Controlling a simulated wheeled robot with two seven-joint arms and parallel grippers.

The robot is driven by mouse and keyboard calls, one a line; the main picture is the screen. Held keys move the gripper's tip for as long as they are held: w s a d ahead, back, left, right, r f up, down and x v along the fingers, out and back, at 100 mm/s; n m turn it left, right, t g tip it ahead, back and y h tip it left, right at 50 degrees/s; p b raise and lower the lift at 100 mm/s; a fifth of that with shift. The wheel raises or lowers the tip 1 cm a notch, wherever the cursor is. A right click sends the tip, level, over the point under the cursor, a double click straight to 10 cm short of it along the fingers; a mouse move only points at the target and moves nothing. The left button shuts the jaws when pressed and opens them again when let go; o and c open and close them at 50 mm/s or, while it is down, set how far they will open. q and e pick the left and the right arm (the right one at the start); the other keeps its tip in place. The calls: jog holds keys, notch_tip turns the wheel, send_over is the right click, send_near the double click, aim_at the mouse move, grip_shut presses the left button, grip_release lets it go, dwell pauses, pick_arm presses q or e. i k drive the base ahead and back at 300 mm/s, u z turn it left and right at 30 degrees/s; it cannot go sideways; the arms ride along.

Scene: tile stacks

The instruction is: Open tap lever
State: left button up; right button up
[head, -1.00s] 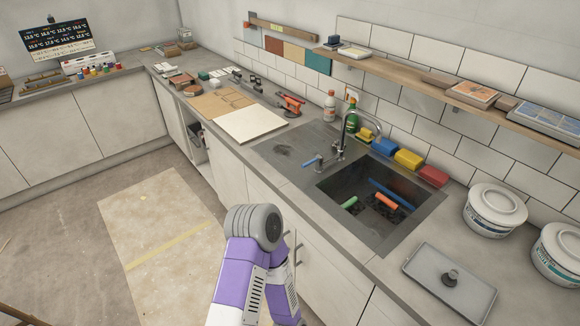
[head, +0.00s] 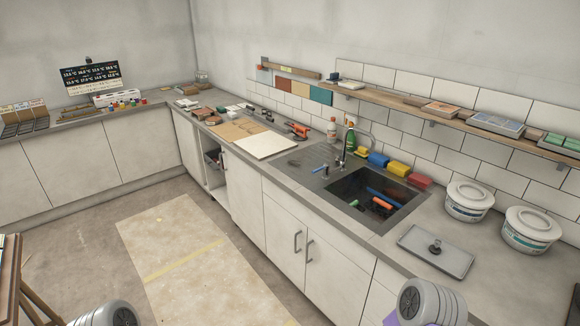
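The curved metal tap (head: 343,155) stands at the back edge of the dark sink (head: 350,198), near its left end. A small blue-handled piece (head: 320,169) sticks out to the left of the tap's base and looks like its lever; it is too small to tell its exact setting. No water is visible from the spout. Neither of my grippers is in view. Only grey rounded joints of my arms show at the bottom edge, lower left and lower right, well away from the tap.
Blue and orange tools lie in the sink. Yellow, blue and red sponges (head: 397,169) and a green bottle (head: 350,139) stand behind it. A grey tray (head: 436,251) and white tubs (head: 468,200) are on the right. A wooden shelf (head: 395,100) runs above. A pale board (head: 266,145) lies left.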

aim_at(325, 166)
jog(key=u, duration=0.6)
jog(key=i, duration=1.55)
jog(key=z, duration=0.8)
jog(key=i, duration=0.95)
jog(key=z, duration=0.95)
